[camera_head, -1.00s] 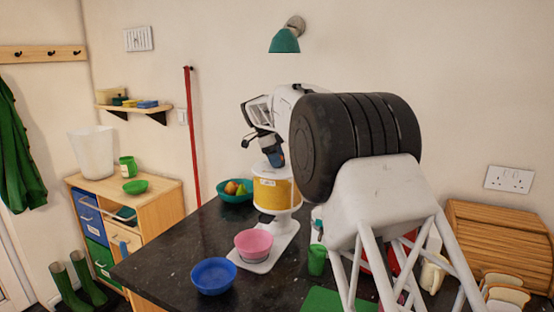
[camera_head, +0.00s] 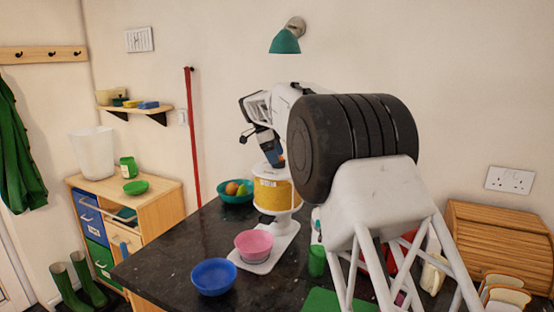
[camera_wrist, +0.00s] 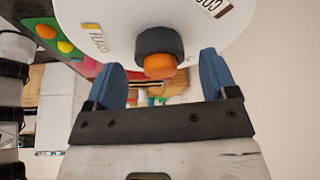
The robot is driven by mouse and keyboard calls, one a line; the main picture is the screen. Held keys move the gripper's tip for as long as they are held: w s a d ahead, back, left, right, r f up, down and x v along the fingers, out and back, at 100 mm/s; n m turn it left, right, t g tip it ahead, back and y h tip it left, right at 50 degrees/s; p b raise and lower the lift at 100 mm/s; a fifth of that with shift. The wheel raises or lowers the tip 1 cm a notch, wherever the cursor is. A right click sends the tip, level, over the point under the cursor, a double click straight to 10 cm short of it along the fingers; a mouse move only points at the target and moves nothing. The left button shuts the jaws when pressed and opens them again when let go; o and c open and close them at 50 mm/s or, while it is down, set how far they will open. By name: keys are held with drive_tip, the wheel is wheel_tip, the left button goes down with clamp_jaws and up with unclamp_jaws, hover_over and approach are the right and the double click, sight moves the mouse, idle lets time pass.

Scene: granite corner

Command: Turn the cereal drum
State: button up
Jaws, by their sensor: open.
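The cereal drum (camera_head: 277,194) is a yellow-filled cylinder with a white lid on a white stand, on the dark worktop. Its white face also shows at the top of the wrist view (camera_wrist: 195,22), with printed labels. A dark knob with an orange end (camera_wrist: 160,64) sticks out of that face. My gripper (camera_wrist: 164,82) is open, its two blue fingers on either side of the knob, with gaps visible. In the head view my gripper (camera_head: 274,163) is at the drum's top, partly hidden. A pink bowl (camera_head: 254,243) sits on the stand's base below the drum.
A blue bowl (camera_head: 214,276) stands in front on the worktop (camera_head: 180,245). A teal fruit bowl (camera_head: 235,197) is behind, left of the drum. A green cup (camera_head: 317,260) stands right of the stand. My arm hides part of the right side.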

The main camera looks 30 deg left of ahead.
drive_tip(key=shift+v, duration=3)
drive_tip(key=shift+d, duration=0.1)
